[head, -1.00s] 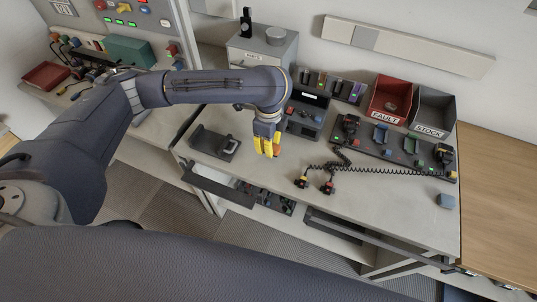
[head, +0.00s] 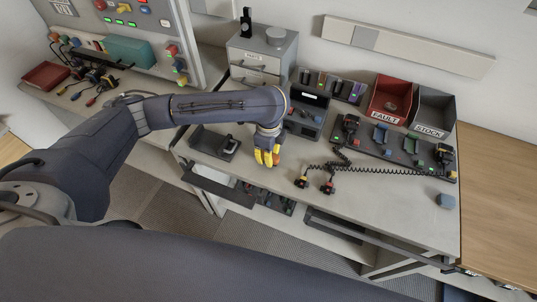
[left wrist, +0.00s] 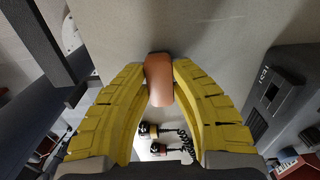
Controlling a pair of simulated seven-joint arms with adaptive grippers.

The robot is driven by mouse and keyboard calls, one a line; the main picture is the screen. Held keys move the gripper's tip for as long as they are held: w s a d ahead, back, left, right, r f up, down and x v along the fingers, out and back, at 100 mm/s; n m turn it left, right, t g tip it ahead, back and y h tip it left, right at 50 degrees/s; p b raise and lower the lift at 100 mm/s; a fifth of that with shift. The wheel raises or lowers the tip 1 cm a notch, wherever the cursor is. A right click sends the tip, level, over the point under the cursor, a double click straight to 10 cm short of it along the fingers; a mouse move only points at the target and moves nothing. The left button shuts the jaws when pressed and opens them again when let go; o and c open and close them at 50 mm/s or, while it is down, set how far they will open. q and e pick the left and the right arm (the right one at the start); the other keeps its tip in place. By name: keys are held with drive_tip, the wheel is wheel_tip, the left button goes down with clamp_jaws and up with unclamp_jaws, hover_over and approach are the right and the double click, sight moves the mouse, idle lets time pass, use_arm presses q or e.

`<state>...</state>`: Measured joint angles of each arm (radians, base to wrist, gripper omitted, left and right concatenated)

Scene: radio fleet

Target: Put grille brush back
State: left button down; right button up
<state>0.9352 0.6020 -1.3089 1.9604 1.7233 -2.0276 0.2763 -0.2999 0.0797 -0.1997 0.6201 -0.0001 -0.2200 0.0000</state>
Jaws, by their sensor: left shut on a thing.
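My left gripper (head: 267,158) hangs over the grey workbench, between the small black tray and the coiled-cord plugs. In the left wrist view its yellow fingers (left wrist: 160,78) are shut on a rounded orange-brown piece (left wrist: 159,82), which looks like the grille brush. Its dark far end is partly visible; any bristles are hard to make out. In the head view the orange piece (head: 276,158) shows only as a sliver beside the fingers. I cannot tell whether it touches the bench. My right gripper is not in view.
A black tray (head: 214,144) lies left of the gripper, a dark radio unit (head: 304,118) behind it. Plugs (head: 327,187) on coiled cords lie to the right. Red FAULT (head: 388,112) and grey STOCK (head: 430,128) bins stand behind. The front bench is mostly clear.

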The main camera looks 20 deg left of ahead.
use_arm(q)
drive_tip(key=shift+f, duration=0.1)
drive_tip(key=c, duration=1.2)
unclamp_jaws()
drive_tip(key=shift+c, duration=0.2)
wheel_tip(320, 180, up, 12)
